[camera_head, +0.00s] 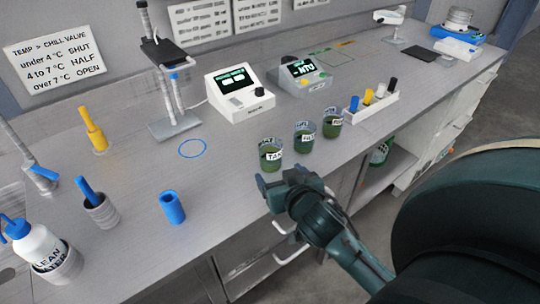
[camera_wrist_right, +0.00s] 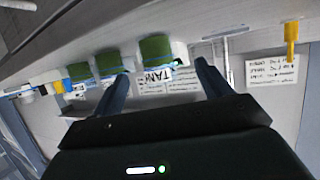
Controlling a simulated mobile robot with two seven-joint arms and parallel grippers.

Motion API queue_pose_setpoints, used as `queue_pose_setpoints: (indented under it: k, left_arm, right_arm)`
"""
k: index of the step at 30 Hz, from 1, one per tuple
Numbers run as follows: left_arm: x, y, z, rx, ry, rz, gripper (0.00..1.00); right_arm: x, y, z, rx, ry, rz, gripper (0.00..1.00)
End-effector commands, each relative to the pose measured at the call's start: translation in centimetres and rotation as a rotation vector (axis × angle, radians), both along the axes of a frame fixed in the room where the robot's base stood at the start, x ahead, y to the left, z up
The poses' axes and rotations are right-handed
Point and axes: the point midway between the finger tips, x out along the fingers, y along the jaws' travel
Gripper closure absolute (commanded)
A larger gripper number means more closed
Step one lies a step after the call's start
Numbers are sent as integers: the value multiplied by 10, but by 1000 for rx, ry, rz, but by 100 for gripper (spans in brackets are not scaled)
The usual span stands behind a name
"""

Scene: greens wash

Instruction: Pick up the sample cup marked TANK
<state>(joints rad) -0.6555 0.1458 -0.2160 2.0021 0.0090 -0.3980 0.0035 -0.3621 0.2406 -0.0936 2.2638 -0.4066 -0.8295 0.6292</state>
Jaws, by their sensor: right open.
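The sample cup marked TANK (camera_head: 270,157) is a clear cup of green liquid near the bench's front edge, leftmost of three similar cups. My right gripper (camera_head: 288,183) is just in front of it, open and apart from it. In the right wrist view, which looks upside down, the TANK cup (camera_wrist_right: 156,48) appears beyond and between the two open fingers (camera_wrist_right: 163,70). The middle cup (camera_head: 304,138) and the right cup (camera_head: 333,123) stand beside it; their labels are hard to read. My left gripper is not in view.
A white rack (camera_head: 371,107) with coloured pieces stands right of the cups. Two display instruments (camera_head: 240,93) (camera_head: 300,75) stand behind. A blue cylinder (camera_head: 172,208), a wash bottle (camera_head: 42,246) and a blue ring mark (camera_head: 192,148) are left. Bench around the ring is clear.

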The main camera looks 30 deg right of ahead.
Motion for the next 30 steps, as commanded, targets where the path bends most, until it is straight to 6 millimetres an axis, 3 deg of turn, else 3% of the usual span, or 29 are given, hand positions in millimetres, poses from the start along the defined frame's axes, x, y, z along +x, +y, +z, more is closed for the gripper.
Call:
queue_pose_setpoints:
  k: [3,11,19,28,30]
  left_arm:
    - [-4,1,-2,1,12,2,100]
    - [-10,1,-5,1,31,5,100]
    - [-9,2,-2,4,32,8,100]
    - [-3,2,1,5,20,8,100]
    - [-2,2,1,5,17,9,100]
  right_arm:
    - [17,-4,-7,-2,0,1,23]
    - [33,-11,-15,-2,1,1,23]
    - [64,-23,-31,-1,0,1,23]
    - [70,-24,-34,1,1,2,23]
    - [69,-24,-34,1,1,2,27]
